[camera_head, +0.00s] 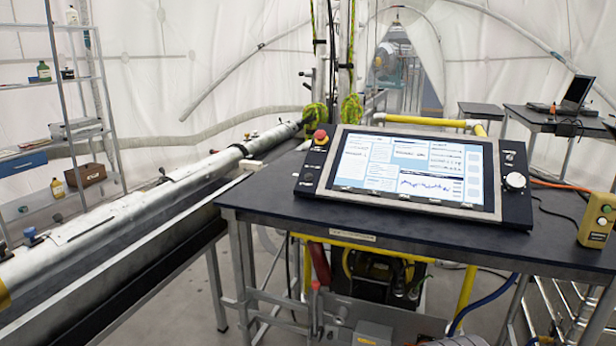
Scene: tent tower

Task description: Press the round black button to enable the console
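The console (410,172) is a tilted black panel on a dark table, with a lit screen showing charts and text. Its left strip has a red mushroom-shaped button (320,135) at the top and small dark round controls (308,176) lower down. These are too small to tell exactly which one is the round black button. The right strip has a white round knob (515,181) and small dark controls above it. My gripper is not in view.
The dark table (400,235) has bare surface in front of the console. A yellow control box (597,220) stands at its right edge. A long silver tube (130,215) runs along the left. A laptop (575,92) sits on a back table. Shelves (75,100) stand far left.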

